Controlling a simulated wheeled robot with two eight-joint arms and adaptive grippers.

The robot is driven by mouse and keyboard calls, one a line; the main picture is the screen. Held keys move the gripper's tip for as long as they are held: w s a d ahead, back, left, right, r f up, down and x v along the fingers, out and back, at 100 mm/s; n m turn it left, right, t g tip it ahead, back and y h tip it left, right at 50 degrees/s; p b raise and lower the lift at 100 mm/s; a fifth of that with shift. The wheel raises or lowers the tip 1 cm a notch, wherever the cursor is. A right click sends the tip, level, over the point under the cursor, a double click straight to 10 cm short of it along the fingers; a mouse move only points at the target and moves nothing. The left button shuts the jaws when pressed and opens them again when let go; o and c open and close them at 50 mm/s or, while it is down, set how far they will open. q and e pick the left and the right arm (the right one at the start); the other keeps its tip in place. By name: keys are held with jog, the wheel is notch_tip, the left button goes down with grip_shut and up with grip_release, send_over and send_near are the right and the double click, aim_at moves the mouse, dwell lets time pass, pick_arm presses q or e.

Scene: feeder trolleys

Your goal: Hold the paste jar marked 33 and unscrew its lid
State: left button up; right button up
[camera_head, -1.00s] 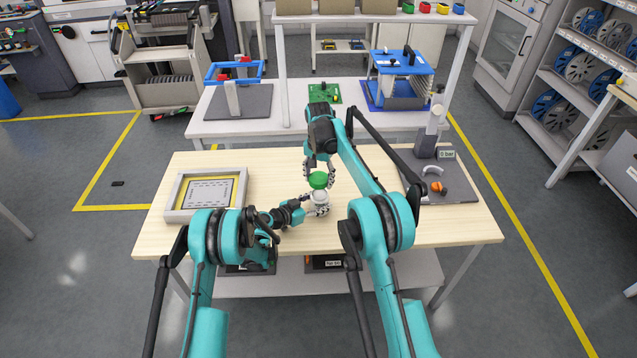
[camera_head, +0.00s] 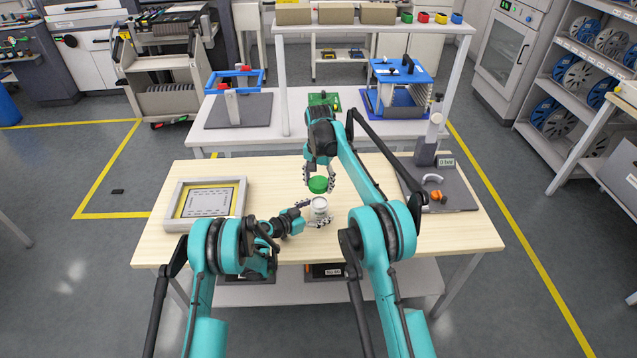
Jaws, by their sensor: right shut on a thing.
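The paste jar (camera_head: 319,207) is a small white jar standing near the middle of the wooden table. Its number is too small to read. My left gripper (camera_head: 312,213) is low at the jar, with a finger at its left and one at its front. I cannot tell whether these fingers press on it. The green lid (camera_head: 318,185) is just above the jar, apart from it by a narrow gap. My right gripper (camera_head: 319,178) points down from behind and is shut on the lid.
A grey frame (camera_head: 206,199) lies at the table's left. A dark plate (camera_head: 462,190) with a stand and an orange part is at the right. A white table behind carries a blue frame (camera_head: 234,79) and a blue fixture (camera_head: 402,72). Bare wood surrounds the jar.

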aim_at(312, 215)
pick_arm(q)
jog(key=shift+s+d+f, duration=0.2)
jog(key=shift+s+f, duration=0.1)
jog(key=shift+f, duration=0.2)
jog(key=shift+s+a, duration=0.2)
jog(key=shift+a, duration=0.3)
jog(key=v, duration=0.4)
jog(key=shift+w+a, duration=0.25)
jog(key=shift+a, duration=0.15)
jog(key=shift+v, duration=2.05)
jog(key=shift+r, duration=0.25)
